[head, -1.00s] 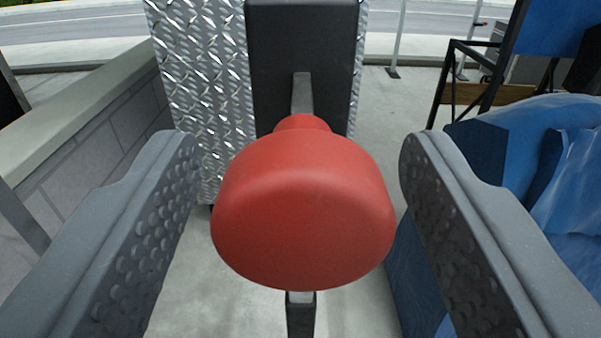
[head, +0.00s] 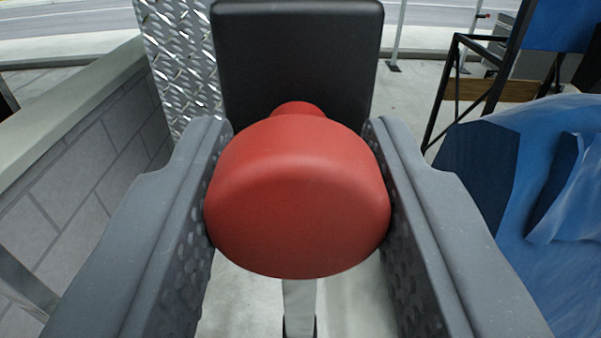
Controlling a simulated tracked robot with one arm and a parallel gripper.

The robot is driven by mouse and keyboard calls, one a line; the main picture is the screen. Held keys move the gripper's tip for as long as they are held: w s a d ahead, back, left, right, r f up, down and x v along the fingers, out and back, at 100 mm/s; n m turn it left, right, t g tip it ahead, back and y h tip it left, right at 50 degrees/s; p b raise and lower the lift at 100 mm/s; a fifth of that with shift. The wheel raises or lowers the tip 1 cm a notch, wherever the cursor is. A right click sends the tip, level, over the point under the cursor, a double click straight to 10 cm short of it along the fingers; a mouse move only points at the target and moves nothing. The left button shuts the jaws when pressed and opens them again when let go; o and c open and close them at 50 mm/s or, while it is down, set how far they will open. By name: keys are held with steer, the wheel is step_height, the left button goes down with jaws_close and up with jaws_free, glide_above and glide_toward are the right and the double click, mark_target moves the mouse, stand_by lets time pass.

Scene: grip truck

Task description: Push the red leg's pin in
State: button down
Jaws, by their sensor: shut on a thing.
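A red rounded knob (head: 298,200), which I take to be the red leg's pin, fills the middle of the head view. Its narrow red neck (head: 298,108) shows behind it, in front of a black block (head: 297,55). My gripper (head: 298,140) has its two grey, dimpled fingers pressed against the left and right sides of the knob. A light metal bar (head: 299,300) shows below the knob. The knob hides where the neck meets the parts behind it.
A diamond-plate metal panel (head: 178,65) stands behind on the left. A low grey block wall (head: 90,165) runs along the left. A blue tarp-covered pile (head: 530,200) and a black metal frame (head: 465,90) are on the right. Concrete floor (head: 405,105) shows between.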

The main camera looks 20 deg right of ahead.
steer(key=shift+w+r, duration=0.1)
steer(key=shift+r, duration=0.2)
steer(key=c, duration=1.2)
jaws_free()
steer(key=shift+o, duration=1.2)
steer(key=shift+w+f, duration=0.1)
steer(key=shift+f, duration=0.1)
steer(key=p+v, duration=0.1)
steer(key=v, duration=1.2)
steer(key=shift+s, duration=0.35)
steer(key=shift+a, duration=0.15)
